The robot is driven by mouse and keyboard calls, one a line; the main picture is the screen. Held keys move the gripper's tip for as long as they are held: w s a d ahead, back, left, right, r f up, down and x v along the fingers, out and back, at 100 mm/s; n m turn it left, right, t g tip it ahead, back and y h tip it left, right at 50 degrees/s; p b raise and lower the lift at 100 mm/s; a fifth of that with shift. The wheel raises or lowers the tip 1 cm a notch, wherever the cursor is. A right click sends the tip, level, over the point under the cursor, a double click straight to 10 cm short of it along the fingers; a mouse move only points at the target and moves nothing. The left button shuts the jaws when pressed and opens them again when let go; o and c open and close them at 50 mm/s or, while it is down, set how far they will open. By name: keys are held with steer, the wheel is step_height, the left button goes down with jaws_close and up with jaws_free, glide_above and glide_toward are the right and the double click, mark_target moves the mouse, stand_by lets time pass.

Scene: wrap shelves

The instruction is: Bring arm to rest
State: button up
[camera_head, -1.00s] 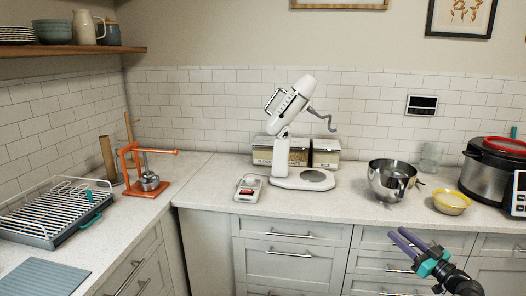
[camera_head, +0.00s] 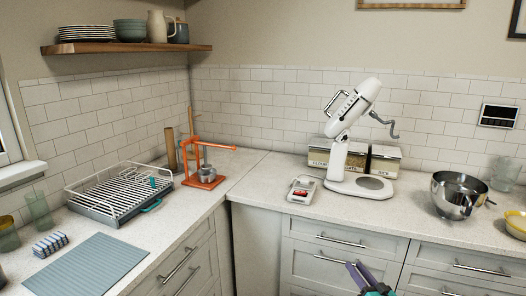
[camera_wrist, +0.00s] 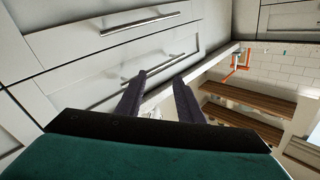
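My gripper (camera_head: 356,273) shows at the bottom edge of the head view, in front of the drawer fronts and below the counter. Only its purple fingers and a bit of its teal part are in that view. In the wrist view its two dark fingers (camera_wrist: 160,92) are spread apart, with nothing between them. My gripper is open and empty. The rest of my arm is out of the head view.
Drawers with bar handles (camera_head: 341,241) are close to my gripper; a handle (camera_wrist: 152,67) also shows in the wrist view. On the counter (camera_head: 400,222) stand a white mixer (camera_head: 346,133), a scale (camera_head: 303,190), a steel bowl (camera_head: 455,197), an orange press (camera_head: 205,178) and a dish rack (camera_head: 117,192).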

steer(key=s+a+f+m+g+h, duration=0.1)
steer(key=a+f+m+g+h, duration=0.1)
steer(key=a+f, duration=0.45)
steer(key=s+a+f+m+g+h, duration=0.1)
steer(key=a+f+h, duration=0.15)
steer(key=f, duration=0.65)
steer(key=s+a+f+g+h, duration=0.1)
steer(key=s+a+f+g, duration=0.15)
steer(key=s+f, duration=0.45)
steer(key=s+a+f+g+h, duration=0.1)
steer(key=s+a+f+g, duration=0.1)
steer(key=s+f+g, duration=0.65)
steer(key=s+f, duration=0.3)
steer(key=s, duration=0.2)
steer(key=s+f+g, duration=0.3)
steer(key=s+f, duration=0.1)
steer(key=s, duration=0.4)
steer(key=s+a+r+n+g, duration=0.1)
steer(key=s+a+g, duration=0.1)
steer(key=s, duration=0.5)
steer(key=s+a+r+n+g+y, duration=0.1)
steer(key=s+g, duration=0.3)
steer(key=s, duration=0.4)
steer(key=shift+a+r+n+g, duration=0.3)
steer(key=shift+a+r+n, duration=0.1)
steer(key=shift+a+n, duration=0.35)
steer(key=shift+w, duration=0.1)
steer(key=shift+d, duration=0.1)
